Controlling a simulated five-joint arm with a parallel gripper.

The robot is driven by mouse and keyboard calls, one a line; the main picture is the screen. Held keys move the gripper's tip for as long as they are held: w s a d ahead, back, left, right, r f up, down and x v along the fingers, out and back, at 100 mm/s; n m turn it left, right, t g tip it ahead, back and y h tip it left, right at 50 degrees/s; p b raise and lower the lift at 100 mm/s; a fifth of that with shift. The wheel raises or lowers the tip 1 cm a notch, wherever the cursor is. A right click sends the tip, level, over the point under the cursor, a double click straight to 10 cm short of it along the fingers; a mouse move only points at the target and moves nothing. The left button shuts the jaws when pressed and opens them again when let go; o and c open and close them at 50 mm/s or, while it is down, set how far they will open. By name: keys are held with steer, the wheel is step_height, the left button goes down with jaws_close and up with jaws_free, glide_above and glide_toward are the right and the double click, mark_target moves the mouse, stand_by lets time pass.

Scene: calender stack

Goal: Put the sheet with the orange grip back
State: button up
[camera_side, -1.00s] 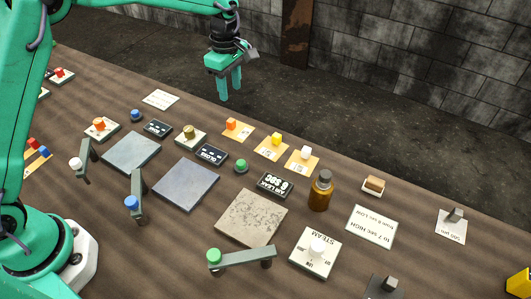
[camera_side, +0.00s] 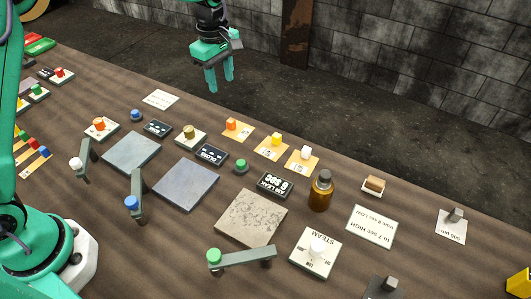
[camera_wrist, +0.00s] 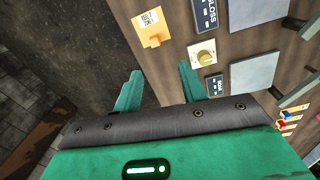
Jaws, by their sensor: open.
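The sheet with the orange grip (camera_side: 237,131) lies flat on the wooden table, at the left end of a row of three orange-yellow sheets. Its small orange block grip stands on its upper part in the side view. The sheet also shows in the wrist view (camera_wrist: 149,24), ahead of the fingers, with the grip at its lower edge. My gripper (camera_side: 220,87) is open and empty. It hangs above and beyond the table's far edge, to the upper left of the sheet and apart from it. Both fingers show in the wrist view (camera_wrist: 159,72).
Sheets with a yellow grip (camera_side: 272,148) and a white grip (camera_side: 301,162) lie to the right. A brass-coloured knob (camera_side: 189,132) and dark label plates (camera_side: 211,154) are close by. A brown bottle (camera_side: 320,191) stands further right. A blank-looking white card (camera_side: 160,100) lies near the far edge.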

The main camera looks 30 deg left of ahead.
steer(key=s+a+r+m+t, duration=0.1)
steer(key=s+a+r+m, duration=0.3)
steer(key=s, duration=0.3)
steer(key=s+a+r+m+t, duration=0.1)
steer(key=s+r+m+t, duration=0.1)
steer(key=s+r+m, duration=0.35)
steer(key=s+a+m+t, duration=0.2)
steer(key=s+m, duration=0.5)
steer(key=s, duration=0.9)
steer(key=shift+s+a+f, duration=0.15)
steer(key=shift+a+f, duration=0.15)
steer(key=shift+a, duration=0.2)
